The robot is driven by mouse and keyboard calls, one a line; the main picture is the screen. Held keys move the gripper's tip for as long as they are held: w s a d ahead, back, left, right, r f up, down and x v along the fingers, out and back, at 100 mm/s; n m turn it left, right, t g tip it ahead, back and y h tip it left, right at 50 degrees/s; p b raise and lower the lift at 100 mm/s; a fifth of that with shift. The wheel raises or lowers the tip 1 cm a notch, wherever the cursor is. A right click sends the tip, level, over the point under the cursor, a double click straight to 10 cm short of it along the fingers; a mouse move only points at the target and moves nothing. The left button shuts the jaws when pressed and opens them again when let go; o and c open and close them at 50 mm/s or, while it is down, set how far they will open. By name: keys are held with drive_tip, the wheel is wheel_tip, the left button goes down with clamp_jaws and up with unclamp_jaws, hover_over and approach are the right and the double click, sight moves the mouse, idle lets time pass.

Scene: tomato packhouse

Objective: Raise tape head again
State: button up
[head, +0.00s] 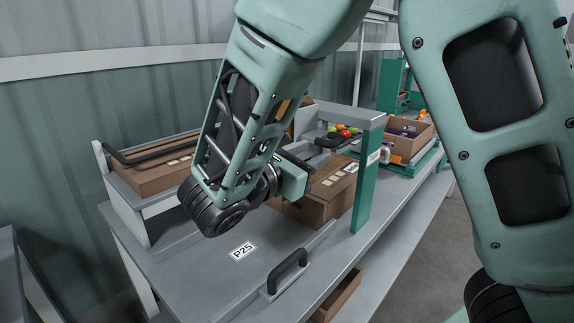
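A grey beam with a green post (367,182) stands over the bench, apparently the taping station's frame. A brown carton (313,197) with pale labels sits on the bench beside and partly behind the post. The tape head cannot be made out clearly, because my arm covers much of that area. My gripper (305,165) is at the carton's upper left, near the frame. Its fingers are mostly hidden behind my wrist, so I cannot tell whether they are open or what they touch.
A black handle (287,271) stands on a bar at the grey bench's (190,272) front, near a P25 label. A flat carton (165,170) lies on a raised shelf at left. The front bench surface is mostly clear.

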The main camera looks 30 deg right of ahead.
drive_tip(key=v, duration=0.6)
drive_tip(key=shift+a, duration=0.2)
